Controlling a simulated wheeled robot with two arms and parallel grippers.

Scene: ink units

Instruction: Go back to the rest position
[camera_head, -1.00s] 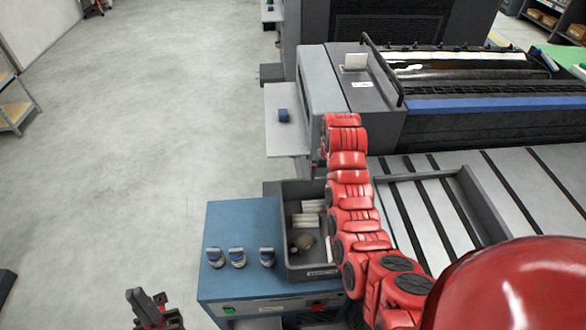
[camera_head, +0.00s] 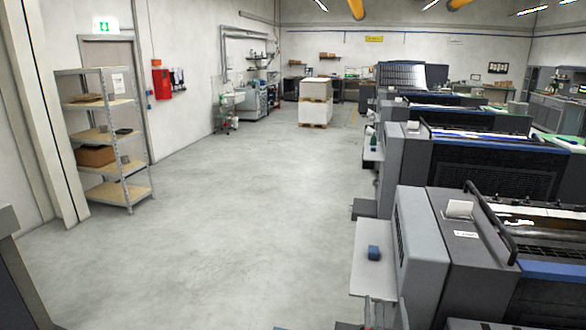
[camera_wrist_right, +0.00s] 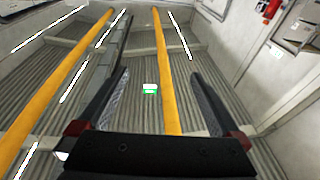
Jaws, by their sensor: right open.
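My right gripper (camera_wrist_right: 160,82) is open in the right wrist view, with its two dark fingers wide apart and nothing between them. That view looks up at the ribbed ceiling with its yellow pipes and strip lights, so the gripper points upward. In the head view, only what seems to be the tips of my right gripper (camera_head: 382,313) shows at the bottom edge, in front of the nearest machine's side shelf. My left gripper is not in view.
A row of grey printing machines (camera_head: 423,245) runs along the right. A metal rack (camera_head: 128,160) stands at the left wall. A pallet stack (camera_head: 315,102) is far back. The middle floor is clear.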

